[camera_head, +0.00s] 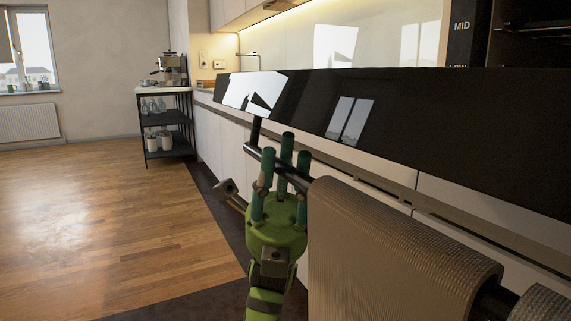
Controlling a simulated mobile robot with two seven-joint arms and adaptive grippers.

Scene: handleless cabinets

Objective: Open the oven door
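The oven door (420,135) is a dark glossy panel across the middle and right. It stands at least partly open, since the oven's dark inside (535,25) shows above it. Its dark bar handle (257,151) runs along the near side, joined by a short post at the left end. My green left gripper (284,165) is at the handle's left part, with its straight teal fingers pointing up beside and across the bar. Whether they grip it or only touch it, I cannot tell. My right gripper is not in view.
A brown ribbed towel (400,245) hangs over the handle right of my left gripper. A greyish textured cloth-like thing (542,303) is at the lower right corner. Light cabinets (225,140) line the wall. A black shelf cart (166,120) stands far back; the wooden floor (90,220) at left is clear.

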